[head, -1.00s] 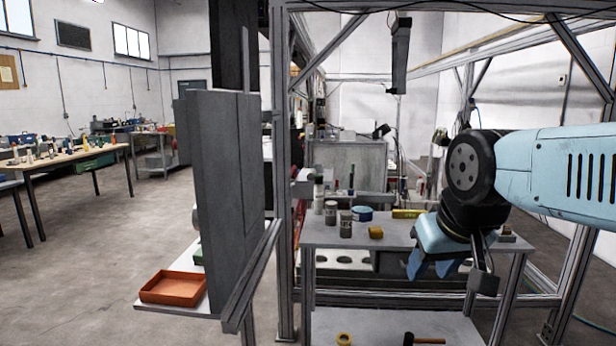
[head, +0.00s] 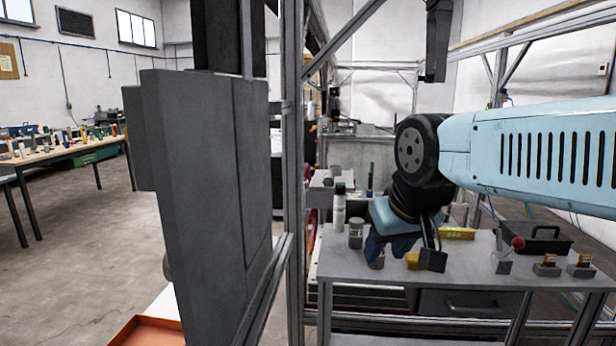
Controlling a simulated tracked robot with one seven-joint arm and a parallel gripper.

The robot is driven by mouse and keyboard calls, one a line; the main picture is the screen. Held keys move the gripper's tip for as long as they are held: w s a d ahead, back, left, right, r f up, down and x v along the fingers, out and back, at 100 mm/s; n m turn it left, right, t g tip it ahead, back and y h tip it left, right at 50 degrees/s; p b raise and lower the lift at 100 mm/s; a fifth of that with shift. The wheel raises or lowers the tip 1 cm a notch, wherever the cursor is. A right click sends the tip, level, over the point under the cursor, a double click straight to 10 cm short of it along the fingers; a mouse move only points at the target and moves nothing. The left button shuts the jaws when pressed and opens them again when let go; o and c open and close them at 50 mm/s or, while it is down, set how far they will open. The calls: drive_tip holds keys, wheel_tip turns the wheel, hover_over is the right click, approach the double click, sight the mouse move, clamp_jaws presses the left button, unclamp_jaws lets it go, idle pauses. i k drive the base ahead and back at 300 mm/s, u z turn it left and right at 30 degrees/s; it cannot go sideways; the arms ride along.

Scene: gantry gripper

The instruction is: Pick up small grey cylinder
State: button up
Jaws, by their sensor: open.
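A small grey cylinder (head: 356,233) with a pale lid stands upright on the grey bench (head: 345,266), just left of my gripper. Another grey cylinder (head: 376,263) shows low at my gripper's left finger, which covers most of it. My gripper (head: 388,256) has blue fingers that point down over the bench. It is open, and nothing is visibly held. I cannot tell whether the second cylinder is between the fingers or behind them.
A tall bottle (head: 339,210) stands left of the cylinders. A yellow block (head: 412,260) is close to my gripper's right side. A black tray (head: 535,238) and small fixtures (head: 547,265) are farther right. A frame post (head: 293,170) rises left of the bench.

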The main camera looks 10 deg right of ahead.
sight(329, 179)
drive_tip(key=z, duration=0.1)
drive_tip(key=i, duration=1.2)
drive_tip(key=z, duration=0.2)
